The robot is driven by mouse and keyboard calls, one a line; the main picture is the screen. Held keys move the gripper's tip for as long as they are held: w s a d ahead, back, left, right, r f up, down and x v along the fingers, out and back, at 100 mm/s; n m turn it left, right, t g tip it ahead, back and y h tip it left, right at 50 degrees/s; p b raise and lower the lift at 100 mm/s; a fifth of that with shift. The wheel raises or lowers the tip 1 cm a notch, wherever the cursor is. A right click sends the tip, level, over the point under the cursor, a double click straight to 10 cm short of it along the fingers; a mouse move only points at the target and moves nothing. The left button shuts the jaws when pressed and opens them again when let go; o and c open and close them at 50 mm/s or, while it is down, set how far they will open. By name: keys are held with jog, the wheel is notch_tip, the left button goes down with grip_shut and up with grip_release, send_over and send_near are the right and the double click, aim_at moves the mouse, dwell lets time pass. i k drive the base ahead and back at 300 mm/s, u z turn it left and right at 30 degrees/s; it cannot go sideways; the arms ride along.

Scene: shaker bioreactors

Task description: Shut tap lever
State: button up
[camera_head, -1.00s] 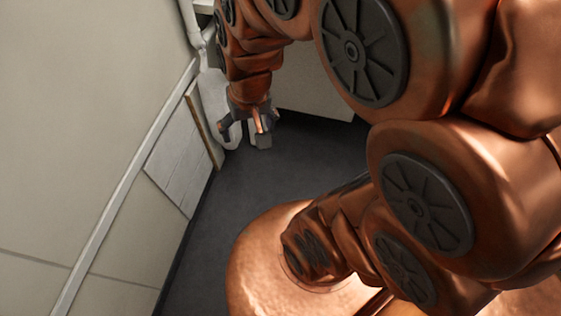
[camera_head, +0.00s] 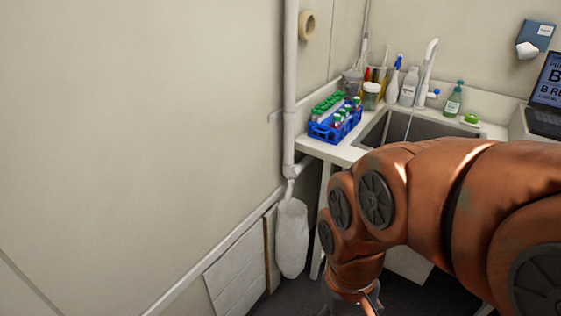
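A white curved tap (camera_head: 429,66) stands behind the sink (camera_head: 421,126) at the back of the counter. A small blue lever (camera_head: 435,92) shows at its base, to the right of the spout. A thin pale stream, apparently water, drops from the spout into the sink. My gripper (camera_head: 357,306) is at the bottom edge, low in front of the counter and well apart from the tap. Only its upper part shows and its fingertips are cut off, so its opening cannot be seen.
A blue rack (camera_head: 335,122) of green-capped tubes stands on the counter's left end. Bottles, including a green soap bottle (camera_head: 454,100), flank the tap. A laptop (camera_head: 545,100) is at right. A pipe (camera_head: 290,90) and a white bag (camera_head: 292,238) are at the left wall.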

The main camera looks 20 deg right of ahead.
aim_at(437, 91)
jog(key=z, duration=1.05)
jog(key=i, duration=0.5)
jog(key=u, duration=0.6)
jog(key=i, duration=0.75)
jog(key=z, duration=0.05)
